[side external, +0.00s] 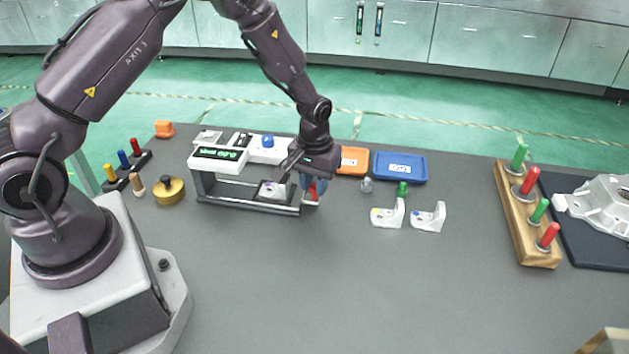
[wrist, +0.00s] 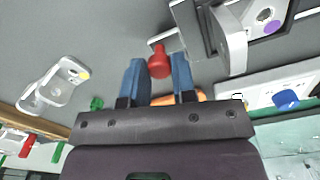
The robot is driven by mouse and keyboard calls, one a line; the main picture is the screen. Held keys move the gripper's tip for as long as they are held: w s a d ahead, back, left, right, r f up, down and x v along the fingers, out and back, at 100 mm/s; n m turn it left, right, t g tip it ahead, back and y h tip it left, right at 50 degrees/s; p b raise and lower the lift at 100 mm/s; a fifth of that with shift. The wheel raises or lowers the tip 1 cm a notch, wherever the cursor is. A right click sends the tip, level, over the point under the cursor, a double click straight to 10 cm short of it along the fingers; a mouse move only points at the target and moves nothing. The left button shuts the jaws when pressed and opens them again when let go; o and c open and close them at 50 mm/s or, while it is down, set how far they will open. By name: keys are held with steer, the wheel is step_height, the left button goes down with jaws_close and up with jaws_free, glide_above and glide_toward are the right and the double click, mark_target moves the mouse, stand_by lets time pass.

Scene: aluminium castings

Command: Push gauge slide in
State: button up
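The gauge (side external: 203,185) is a dark and light frame with a green digital display (side external: 217,153), standing at the back of the table. Its slide (side external: 253,205) lies low in the frame with a light metal part (side external: 271,189) on it; the part also shows in the wrist view (wrist: 264,14). A red knob (wrist: 159,62) sticks out at the slide's right end. My gripper (wrist: 160,72) is over that end, its two blue fingers apart with the knob between or just beyond them and gaps on both sides. In the side view my gripper (side external: 313,186) partly hides the knob.
Orange (side external: 353,160) and blue (side external: 400,167) trays lie right of the gauge. Two white brackets (side external: 388,216) (side external: 428,217) stand in front of them. A brass cylinder (side external: 170,192) is left. A wooden peg rack (side external: 525,215) stands right. The front table is clear.

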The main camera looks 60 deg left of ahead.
jaws_close()
steer(key=s+a, duration=0.5)
steer(key=o, duration=0.6)
jaws_free()
steer(key=shift+d, duration=0.1)
step_height(320, 180, up, 13)
